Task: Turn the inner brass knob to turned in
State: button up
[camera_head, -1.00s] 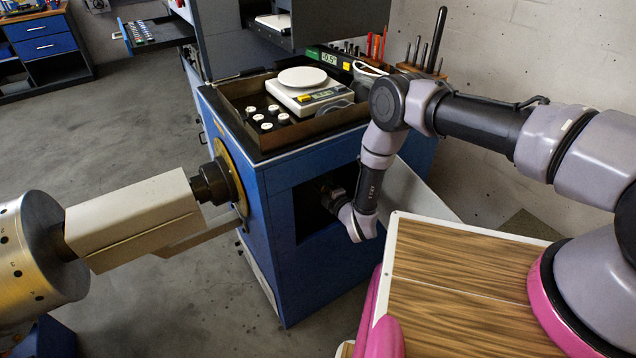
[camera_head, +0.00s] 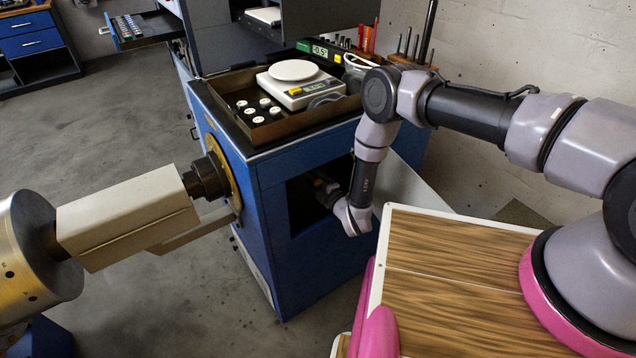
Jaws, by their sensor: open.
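My gripper (camera_head: 326,190) is at the end of my arm, inside the dark square opening in the front of the blue cabinet (camera_head: 262,232). It is small and in shadow; its fingers are hard to make out, and I see nothing held in it. My grey wrist (camera_head: 352,216) is at the right edge of the opening. The inner brass knob cannot be picked out in the dark recess, so I cannot tell how it is turned or whether my fingers touch it.
On the cabinet top, a tray (camera_head: 247,133) holds a white scale (camera_head: 300,84) and several white-topped pieces. A beige shaft arm (camera_head: 128,218) runs from a metal drum (camera_head: 38,255) to the cabinet's left side. A wood-topped surface (camera_head: 450,280) is at the lower right.

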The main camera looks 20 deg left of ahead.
jog(key=v, duration=1)
jog(key=shift+d, duration=0.15)
